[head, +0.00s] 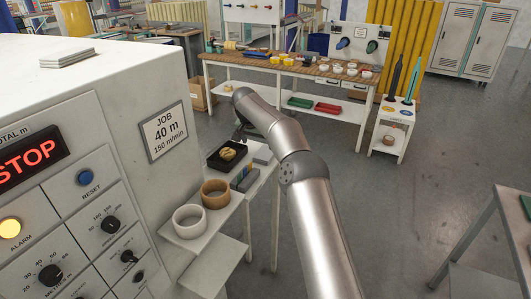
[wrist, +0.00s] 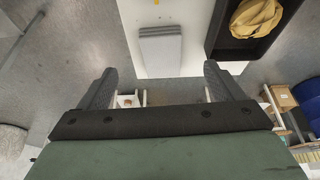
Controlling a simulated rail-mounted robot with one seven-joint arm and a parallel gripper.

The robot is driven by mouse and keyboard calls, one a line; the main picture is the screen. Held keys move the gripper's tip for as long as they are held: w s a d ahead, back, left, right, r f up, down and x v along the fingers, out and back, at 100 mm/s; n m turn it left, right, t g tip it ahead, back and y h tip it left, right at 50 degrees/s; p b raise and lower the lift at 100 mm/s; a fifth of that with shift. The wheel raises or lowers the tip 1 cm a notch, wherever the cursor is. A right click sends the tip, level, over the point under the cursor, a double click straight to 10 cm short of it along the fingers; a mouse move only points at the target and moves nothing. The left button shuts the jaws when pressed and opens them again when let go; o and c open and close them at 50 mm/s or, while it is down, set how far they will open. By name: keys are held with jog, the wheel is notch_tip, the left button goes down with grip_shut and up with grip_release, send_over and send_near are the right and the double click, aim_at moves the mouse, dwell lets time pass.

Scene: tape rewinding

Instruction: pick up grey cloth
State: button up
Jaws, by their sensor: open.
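The grey cloth (wrist: 160,46) is a folded, layered pad lying on a white surface. In the wrist view it is at the upper middle, just beyond and between my fingertips. My gripper (wrist: 159,70) is open, with nothing between its fingers. In the head view, a grey pad that looks like the cloth (head: 262,154) lies on the small white side stand, partly behind my arm. The gripper end of my arm (head: 241,133) is over the far end of that stand and hard to make out.
A black tray (wrist: 232,49) with a crumpled yellow cloth (wrist: 257,17) is right beside the grey cloth. The large white machine (head: 150,80) stands close on the left.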

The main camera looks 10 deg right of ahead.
aim_at(262, 157)
jog(key=p+x, duration=0.4)
jog(key=x, duration=0.5)
jog(key=shift+w+f, duration=0.1)
jog(key=shift+f, duration=0.15)
jog(key=c, duration=1.1)
